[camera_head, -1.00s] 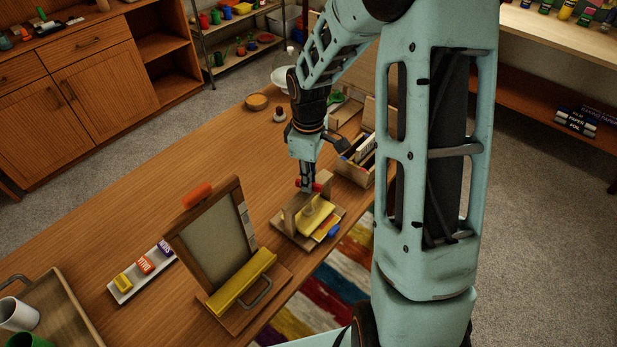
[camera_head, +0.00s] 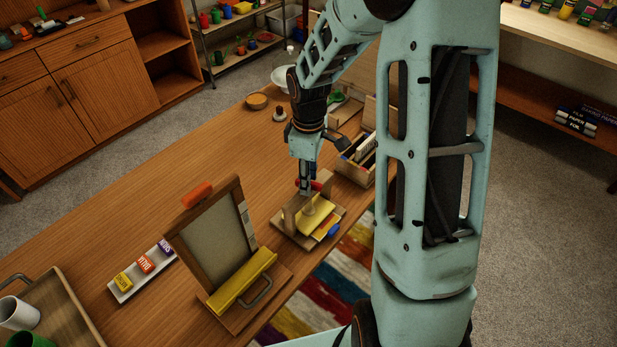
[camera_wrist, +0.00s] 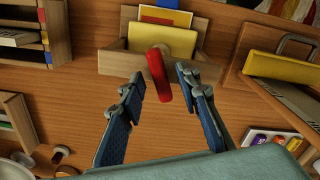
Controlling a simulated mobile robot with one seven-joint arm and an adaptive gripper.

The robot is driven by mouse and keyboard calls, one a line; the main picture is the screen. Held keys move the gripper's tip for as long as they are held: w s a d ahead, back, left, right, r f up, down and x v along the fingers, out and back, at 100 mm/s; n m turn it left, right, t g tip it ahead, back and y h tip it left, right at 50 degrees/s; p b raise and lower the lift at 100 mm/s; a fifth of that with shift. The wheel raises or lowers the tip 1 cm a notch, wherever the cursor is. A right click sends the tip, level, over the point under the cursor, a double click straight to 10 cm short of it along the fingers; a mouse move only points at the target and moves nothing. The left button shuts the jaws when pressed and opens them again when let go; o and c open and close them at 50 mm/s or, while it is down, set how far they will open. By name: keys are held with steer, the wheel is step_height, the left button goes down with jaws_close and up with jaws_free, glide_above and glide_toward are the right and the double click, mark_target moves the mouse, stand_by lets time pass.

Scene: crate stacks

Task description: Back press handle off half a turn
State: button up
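The small wooden press (camera_head: 291,222) stands on the table with yellow sheets (camera_head: 318,214) in it. Its red handle (camera_wrist: 158,74) sits at the top of the press in the wrist view, running down and slightly right toward my gripper. My gripper (camera_wrist: 160,82) is open, with one blue-padded finger on each side of the handle's lower end. I see a gap between each finger and the handle. In the head view my gripper (camera_head: 306,188) points down over the press and hides part of the handle.
A framed board (camera_head: 215,243) with a yellow bar stands left of the press. A wooden box of cards (camera_head: 352,173) is close on the right. A tray of small labelled boxes (camera_head: 142,270) lies at the left. The table between them is clear.

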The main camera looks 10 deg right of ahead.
step_height(320, 180, up, 12)
stand_by(0.5)
steer(key=shift+a, duration=0.1)
